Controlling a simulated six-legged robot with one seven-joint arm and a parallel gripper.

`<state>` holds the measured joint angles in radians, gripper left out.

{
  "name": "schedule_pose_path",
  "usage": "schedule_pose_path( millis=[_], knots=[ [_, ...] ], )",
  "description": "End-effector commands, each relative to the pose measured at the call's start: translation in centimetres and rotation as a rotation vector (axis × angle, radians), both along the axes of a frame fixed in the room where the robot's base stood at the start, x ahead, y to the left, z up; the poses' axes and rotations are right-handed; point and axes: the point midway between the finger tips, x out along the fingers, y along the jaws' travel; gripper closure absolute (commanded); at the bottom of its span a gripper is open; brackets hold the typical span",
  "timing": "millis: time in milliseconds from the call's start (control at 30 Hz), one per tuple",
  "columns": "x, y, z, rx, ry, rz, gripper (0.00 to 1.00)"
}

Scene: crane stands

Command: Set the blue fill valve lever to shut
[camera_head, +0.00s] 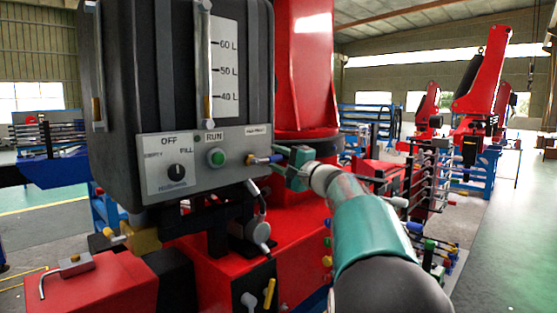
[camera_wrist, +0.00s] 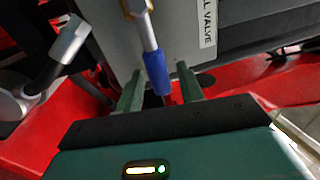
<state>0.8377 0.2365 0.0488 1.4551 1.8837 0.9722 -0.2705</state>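The blue fill valve lever (camera_head: 274,158) sticks out to the right from a brass fitting on the lower right of the black tank's panel. In the wrist view, the blue lever grip (camera_wrist: 156,72) hangs on a metal stem from the brass fitting at the top. My gripper (camera_head: 288,162) is at the lever's blue end. In the wrist view, the fingers of my gripper (camera_wrist: 160,78) are open, one on each side of the blue grip, with gaps visible on both sides. The label ending "L VALVE" (camera_wrist: 208,22) is beside the stem.
A red crane column (camera_head: 304,65) stands just behind my gripper. A metal-ended lever (camera_wrist: 70,40) is left of the fingers in the wrist view. Open floor (camera_head: 510,240) is at right.

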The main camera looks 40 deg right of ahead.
Motion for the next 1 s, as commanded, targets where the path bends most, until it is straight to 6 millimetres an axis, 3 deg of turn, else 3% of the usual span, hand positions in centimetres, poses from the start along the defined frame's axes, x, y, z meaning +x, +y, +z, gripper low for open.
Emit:
schedule_pose_path(
  millis=[267, 700, 1000],
  knots=[
    [-2.5, -0.4, -0.4, -0.001, 0.000, -0.002, 0.62],
    [-11.4, -1.6, -2.3, 0.001, 0.000, -0.003, 0.62],
    [-13.4, -1.8, -2.7, 0.001, 0.000, 0.000, 0.62]
  ],
)
